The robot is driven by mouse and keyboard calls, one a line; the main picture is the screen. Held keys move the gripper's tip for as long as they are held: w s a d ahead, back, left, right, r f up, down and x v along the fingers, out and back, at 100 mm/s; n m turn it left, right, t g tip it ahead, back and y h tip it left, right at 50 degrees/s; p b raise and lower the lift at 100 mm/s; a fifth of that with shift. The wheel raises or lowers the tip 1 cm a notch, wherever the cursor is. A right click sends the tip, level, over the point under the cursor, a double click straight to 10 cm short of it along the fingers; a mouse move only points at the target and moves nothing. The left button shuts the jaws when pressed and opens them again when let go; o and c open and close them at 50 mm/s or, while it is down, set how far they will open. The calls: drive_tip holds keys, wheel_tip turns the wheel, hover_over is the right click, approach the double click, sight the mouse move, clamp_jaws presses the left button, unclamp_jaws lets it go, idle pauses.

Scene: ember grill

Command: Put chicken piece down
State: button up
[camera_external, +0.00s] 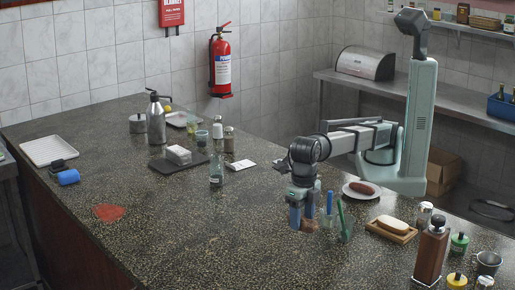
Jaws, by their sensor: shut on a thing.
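My gripper (303,220) points down over the dark speckled counter (250,235), with its blue fingers shut on a small brown piece. This is the chicken piece (309,226), which shows at the fingertips, low over the counter. I cannot tell whether it touches the surface. The fingers partly hide it. A white plate (349,192) with a brown sausage-like item (362,188) on it sits behind and to the right of my gripper.
A glass holding green and blue sticks (345,233) stands close to the right of my gripper. The counter left of my gripper is mostly clear, with a red patch (108,212).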

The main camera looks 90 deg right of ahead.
drive_tip(key=w+d+m, duration=0.1)
drive_tip(key=w+d, duration=0.6)
drive_tip(key=w, duration=0.3)
hover_over(235, 203)
drive_tip(key=shift+d+f, duration=0.15)
drive_tip(key=shift+f, duration=4.9)
drive_tip(key=shift+f, duration=0.1)
drive_tip(key=o, duration=1.1)
